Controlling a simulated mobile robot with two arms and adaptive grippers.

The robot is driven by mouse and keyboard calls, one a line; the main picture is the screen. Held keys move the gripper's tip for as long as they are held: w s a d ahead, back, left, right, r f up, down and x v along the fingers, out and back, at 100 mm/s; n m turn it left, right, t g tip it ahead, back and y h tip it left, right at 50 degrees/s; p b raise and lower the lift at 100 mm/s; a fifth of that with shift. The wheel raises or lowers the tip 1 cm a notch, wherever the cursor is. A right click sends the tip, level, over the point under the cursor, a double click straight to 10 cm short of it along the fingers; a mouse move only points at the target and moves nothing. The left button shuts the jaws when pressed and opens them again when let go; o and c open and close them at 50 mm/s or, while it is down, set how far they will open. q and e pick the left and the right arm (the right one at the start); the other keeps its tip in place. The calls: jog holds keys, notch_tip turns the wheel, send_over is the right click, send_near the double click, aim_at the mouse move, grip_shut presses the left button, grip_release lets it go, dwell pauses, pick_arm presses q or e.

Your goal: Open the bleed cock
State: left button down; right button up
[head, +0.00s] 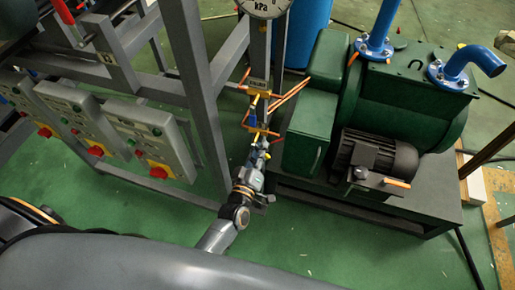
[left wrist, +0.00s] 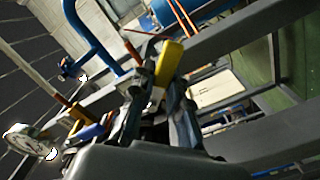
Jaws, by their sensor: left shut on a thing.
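The slim vertical panel beside the grey frame carries small valves with yellow and blue parts (head: 254,101) and copper-coloured pipes, below a round kPa gauge (head: 264,8). My left gripper (head: 260,146) reaches up to the lowest of these fittings. In the left wrist view a yellow handle (left wrist: 168,62) stands at the fingertips of my left gripper (left wrist: 157,98), which is shut on it. I take it for the bleed cock's handle, but its body is hidden behind the fingers. The gauge shows at the left of that view (left wrist: 28,140). My right gripper is out of view.
A green pump (head: 400,100) with a black motor (head: 378,160) stands on a dark base to the right. Grey control boxes (head: 150,140) with red knobs hang on the frame (head: 200,90) at left. Green floor (head: 350,255) is open in front.

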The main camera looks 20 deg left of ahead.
pick_arm(q)
jog(key=n, duration=0.3)
jog(key=shift+d+r+n, duration=0.3)
jog(key=shift+n, duration=0.1)
jog(key=shift+d+r+n, duration=0.1)
jog(key=shift+r+n, duration=0.2)
jog(key=shift+n, duration=0.75)
jog(key=shift+d+r+n, duration=0.1)
jog(key=shift+r+n, duration=0.15)
jog(key=shift+n, duration=0.8)
jog(key=c, duration=1.3)
grip_release()
jog(key=s, duration=1.2)
jog(key=shift+s+a, duration=0.1)
jog(key=shift+a, duration=0.15)
